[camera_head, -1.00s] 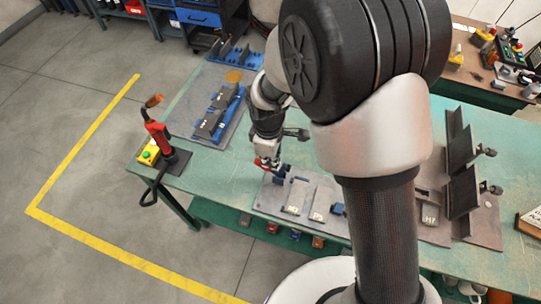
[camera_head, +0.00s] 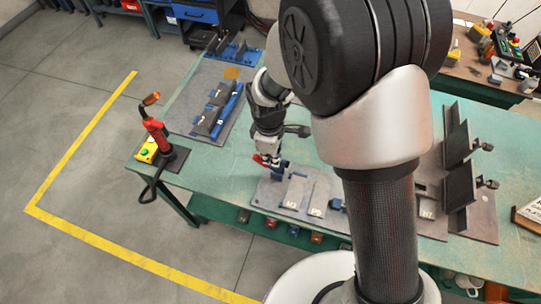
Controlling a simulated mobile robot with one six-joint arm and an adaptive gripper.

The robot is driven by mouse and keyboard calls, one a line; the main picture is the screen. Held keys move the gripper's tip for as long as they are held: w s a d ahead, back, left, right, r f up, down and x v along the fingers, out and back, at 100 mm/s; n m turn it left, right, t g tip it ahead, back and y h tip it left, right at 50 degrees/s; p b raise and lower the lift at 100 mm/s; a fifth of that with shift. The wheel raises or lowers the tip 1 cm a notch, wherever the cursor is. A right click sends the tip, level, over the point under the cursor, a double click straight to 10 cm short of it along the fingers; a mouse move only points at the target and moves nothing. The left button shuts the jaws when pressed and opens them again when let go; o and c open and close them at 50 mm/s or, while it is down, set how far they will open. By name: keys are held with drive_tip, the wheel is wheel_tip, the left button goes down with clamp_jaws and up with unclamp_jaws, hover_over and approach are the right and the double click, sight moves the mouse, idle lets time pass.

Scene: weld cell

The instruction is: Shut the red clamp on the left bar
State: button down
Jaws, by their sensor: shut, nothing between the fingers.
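A small red clamp part (camera_head: 261,160) shows at the left end of the front grey fixture plate (camera_head: 272,197), next to a blue block (camera_head: 280,168). A flat bar marked M3 (camera_head: 293,194) lies just right of it, and another marked P5 (camera_head: 316,202) lies further right. My gripper (camera_head: 268,156) points down right at the red part. Its fingers are shut with nothing between them. It partly hides the clamp, and I cannot tell whether the fingers touch it or how far the clamp is closed.
A red torch (camera_head: 155,130) stands on the table's left corner beside a yellow button box (camera_head: 147,151). A plate with blue and dark fixtures (camera_head: 217,105) lies behind. Dark upright angles (camera_head: 459,160) stand at right. The green tabletop (camera_head: 223,165) is bare left of my gripper.

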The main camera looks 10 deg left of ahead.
sight(299, 182)
drive_tip(key=shift+d, duration=0.15)
drive_tip(key=shift+s+d+r+p, duration=0.15)
drive_tip(key=shift+d+p, duration=0.45)
drive_tip(key=shift+d, duration=0.65)
drive_tip(key=d, duration=0.1)
drive_tip(key=d+f, duration=0.1)
drive_tip(key=d, duration=0.1)
drive_tip(key=d+f, duration=0.1)
drive_tip(key=d, duration=0.1)
drive_tip(key=shift+s+f, duration=0.2)
drive_tip(key=shift+d+f+b, duration=0.6)
drive_tip(key=shift+f+b, duration=0.25)
drive_tip(key=shift+b, duration=0.05)
drive_tip(key=shift+d+f+y+b, duration=0.3)
drive_tip(key=shift+f+y+b, duration=0.05)
drive_tip(key=shift+y+b, duration=0.35)
